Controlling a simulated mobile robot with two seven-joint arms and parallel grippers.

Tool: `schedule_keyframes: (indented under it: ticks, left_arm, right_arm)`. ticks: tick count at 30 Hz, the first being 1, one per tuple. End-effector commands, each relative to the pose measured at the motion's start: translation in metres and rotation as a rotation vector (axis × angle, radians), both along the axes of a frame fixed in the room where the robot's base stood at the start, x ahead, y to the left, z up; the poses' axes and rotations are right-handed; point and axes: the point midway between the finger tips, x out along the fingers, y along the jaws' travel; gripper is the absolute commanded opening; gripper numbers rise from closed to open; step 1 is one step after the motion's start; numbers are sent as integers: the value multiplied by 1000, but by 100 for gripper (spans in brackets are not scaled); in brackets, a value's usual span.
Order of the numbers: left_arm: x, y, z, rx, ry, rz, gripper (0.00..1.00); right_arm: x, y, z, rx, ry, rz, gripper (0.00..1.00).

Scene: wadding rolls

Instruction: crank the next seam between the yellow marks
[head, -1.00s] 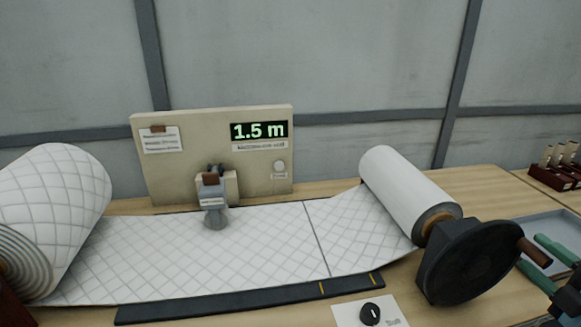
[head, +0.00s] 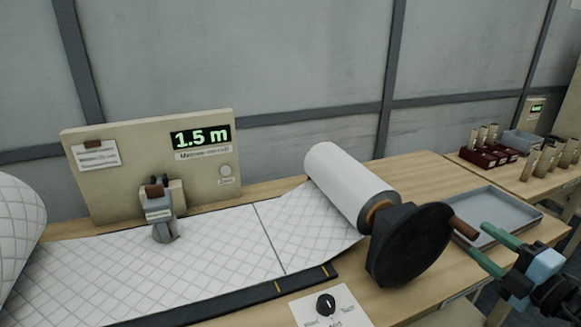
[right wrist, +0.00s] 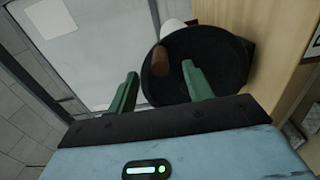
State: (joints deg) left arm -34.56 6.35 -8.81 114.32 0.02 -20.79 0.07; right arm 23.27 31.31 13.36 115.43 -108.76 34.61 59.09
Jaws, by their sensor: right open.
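White quilted wadding (head: 150,265) runs flat across the bench to a take-up roll (head: 345,185). A dark seam (head: 268,237) crosses it; its front end lies between the two yellow marks on the dark strip (head: 235,300), closer to the left mark (head: 278,287) than the right mark (head: 325,271). The black crank wheel (head: 410,245) has a brown handle (head: 465,228). My right gripper (head: 480,240) is open and empty, its green fingers just right of the handle. In the right wrist view the handle (right wrist: 160,60) shows between the fingertips. My left gripper is out of view.
A panel (head: 110,190) behind the wadding has a display (head: 201,138) reading 1.5 m. A grey clamp-like device (head: 158,212) stands over the wadding. A card with a black knob (head: 326,304) lies in front. A grey tray (head: 492,215) sits right of the wheel.

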Motion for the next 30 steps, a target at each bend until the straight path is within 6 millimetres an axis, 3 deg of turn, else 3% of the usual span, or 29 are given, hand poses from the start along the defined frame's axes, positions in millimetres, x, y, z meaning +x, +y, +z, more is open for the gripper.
schedule_keyframes:
  ticks: [18,30]
  left_arm:
    - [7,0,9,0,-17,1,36]
    - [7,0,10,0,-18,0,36]
  right_arm:
    - [-49,-20,0,-2,0,-1,51]
    - [-55,-23,0,-1,0,0,51]
